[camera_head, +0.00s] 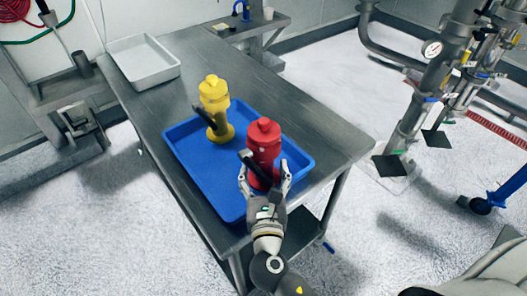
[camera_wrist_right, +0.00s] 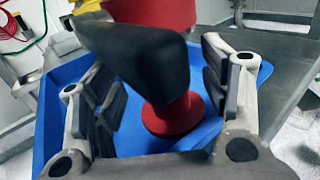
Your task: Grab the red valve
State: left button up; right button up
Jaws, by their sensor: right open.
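The red valve (camera_head: 264,143) stands upright in the blue tray (camera_head: 192,187), near its right side. Its black handle (camera_head: 255,170) points toward my right arm. My right gripper (camera_head: 264,177) is open, with one finger on each side of the handle. In the right wrist view the black handle (camera_wrist_right: 135,60) lies between the open finger pads, with gaps visible on both sides. The valve's red base (camera_wrist_right: 172,117) shows below the handle, and its top is cut off. My left gripper is not in view.
A yellow valve (camera_head: 214,100) with a black handle stands in the same tray, behind and left of the red one. The tray lies on a metal table (camera_head: 290,112). An empty white tray (camera_head: 146,62) sits at the far left end. Pipes (camera_head: 420,95) stand at the right.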

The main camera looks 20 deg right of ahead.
jog(key=shift+x, duration=1.15)
jog(key=shift+w+d, duration=0.15)
jog(key=shift+w, duration=0.05)
jog(key=shift+c, duration=0.6)
jog(key=c, duration=0.5)
grip_shut()
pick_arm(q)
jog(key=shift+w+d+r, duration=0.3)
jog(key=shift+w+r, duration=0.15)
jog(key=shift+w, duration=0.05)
pick_arm(e)
jog(key=shift+r, duration=0.1)
